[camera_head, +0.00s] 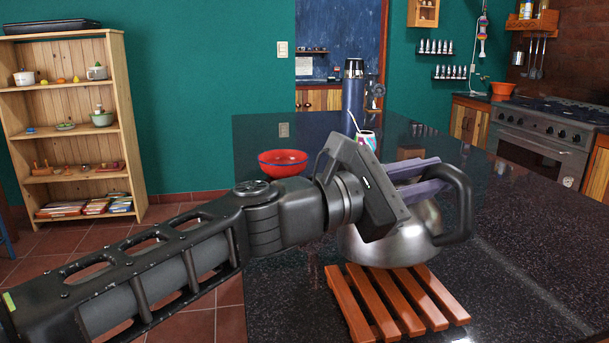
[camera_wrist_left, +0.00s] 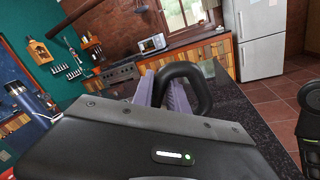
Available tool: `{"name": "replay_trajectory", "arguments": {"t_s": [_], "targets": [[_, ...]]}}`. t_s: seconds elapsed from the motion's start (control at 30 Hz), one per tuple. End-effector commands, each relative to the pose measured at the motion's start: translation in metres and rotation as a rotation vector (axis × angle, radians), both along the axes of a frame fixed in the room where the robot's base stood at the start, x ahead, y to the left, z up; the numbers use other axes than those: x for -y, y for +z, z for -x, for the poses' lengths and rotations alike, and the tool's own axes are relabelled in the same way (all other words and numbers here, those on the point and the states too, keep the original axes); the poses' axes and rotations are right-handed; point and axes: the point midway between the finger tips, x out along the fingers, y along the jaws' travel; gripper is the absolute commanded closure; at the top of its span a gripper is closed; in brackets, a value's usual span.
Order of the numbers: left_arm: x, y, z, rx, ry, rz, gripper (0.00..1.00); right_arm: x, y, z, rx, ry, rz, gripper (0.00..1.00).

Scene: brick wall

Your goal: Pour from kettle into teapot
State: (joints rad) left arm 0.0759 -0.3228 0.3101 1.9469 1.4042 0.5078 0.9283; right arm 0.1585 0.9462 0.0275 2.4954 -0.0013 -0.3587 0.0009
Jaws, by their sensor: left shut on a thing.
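A silver kettle (camera_head: 405,240) with a thick black handle (camera_head: 462,205) is at the wooden trivet on the dark counter, and it looks roughly upright. I cannot tell whether its base rests on the slats or hangs just above them. My left gripper (camera_head: 434,178) is shut on the kettle, its purple fingers at the black handle. The handle also shows between the fingers in the left wrist view (camera_wrist_left: 190,72). My gripper and wrist hide the upper left of the kettle. I cannot make out a teapot on the counter.
The slatted trivet (camera_head: 385,305) lies at the counter's near side. A red bowl (camera_head: 283,166), a cup with a straw (camera_head: 366,139) and a tall flask (camera_head: 353,95) stand behind my arm. The counter right of the kettle is clear. A shelf (camera_head: 70,153) holds small dishes.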

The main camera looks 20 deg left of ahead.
Motion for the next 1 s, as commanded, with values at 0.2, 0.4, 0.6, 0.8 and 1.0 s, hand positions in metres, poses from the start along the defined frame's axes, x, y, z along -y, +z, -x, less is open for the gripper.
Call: {"name": "replay_trajectory", "arguments": {"t_s": [0.2,0.4,0.6,0.8,1.0], "targets": [[0.015,-0.013,0.008,0.060,0.000,-0.106,1.00,0.000,-0.011,0.000,0.000,-0.001,0.000,0.64],[0.021,-0.019,0.011,0.084,0.000,-0.156,1.00,0.000,-0.013,0.000,0.000,-0.001,0.000,0.64],[0.022,-0.019,0.011,0.088,0.001,-0.161,1.00,0.000,-0.013,0.000,0.000,-0.001,0.000,0.64],[0.022,-0.019,0.011,0.087,0.001,-0.160,1.00,0.000,-0.013,0.000,0.000,-0.001,0.000,0.64],[0.022,-0.018,0.011,0.087,0.001,-0.160,1.00,0.000,-0.012,0.000,0.000,-0.001,0.000,0.64]]}}
